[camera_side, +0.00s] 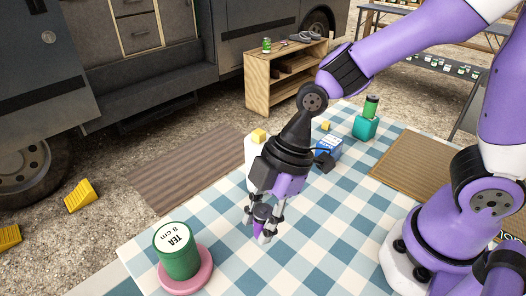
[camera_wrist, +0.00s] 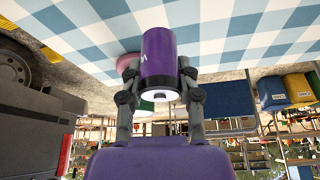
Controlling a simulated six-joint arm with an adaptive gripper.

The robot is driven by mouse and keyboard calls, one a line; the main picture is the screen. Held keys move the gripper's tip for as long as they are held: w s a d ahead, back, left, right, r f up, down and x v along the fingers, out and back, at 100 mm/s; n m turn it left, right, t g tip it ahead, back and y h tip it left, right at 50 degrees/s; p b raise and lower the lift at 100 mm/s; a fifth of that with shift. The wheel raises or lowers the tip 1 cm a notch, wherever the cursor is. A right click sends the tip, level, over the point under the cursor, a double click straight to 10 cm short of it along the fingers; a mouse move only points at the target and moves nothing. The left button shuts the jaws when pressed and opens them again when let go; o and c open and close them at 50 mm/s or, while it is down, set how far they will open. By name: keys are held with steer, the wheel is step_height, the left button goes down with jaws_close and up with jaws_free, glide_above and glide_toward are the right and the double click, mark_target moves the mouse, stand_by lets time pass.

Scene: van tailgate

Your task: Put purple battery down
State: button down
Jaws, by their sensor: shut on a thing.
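My gripper (camera_side: 263,215) is shut on the purple battery (camera_wrist: 158,58), with a finger on each side of it in the wrist view. In the side view the purple battery (camera_side: 262,228) shows only partly between the fingers, over the blue and white checked cloth (camera_side: 325,215). It looks close to the cloth, but I cannot tell whether it touches. A green tin labelled TEA (camera_side: 178,255) stands on a pink round dish (camera_side: 205,275) to the left of my gripper.
A white container (camera_side: 252,160) with a yellow block (camera_side: 259,135) on top stands behind my gripper. A blue box (camera_side: 327,148) and a teal block (camera_side: 366,127) bearing a green cylinder (camera_side: 371,106) stand further back. Bare cloth lies to the gripper's right.

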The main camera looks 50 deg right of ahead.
mark_target(257, 230)
steer(key=shift+w+d+f, duration=0.3)
steer(key=shift+w+f, duration=0.2)
steer(key=shift+w, duration=0.2)
steer(key=shift+f, duration=1.95)
steer(key=shift+f, duration=0.15)
steer(key=c, duration=0.5)
jaws_free()
steer(key=shift+c, duration=0.2)
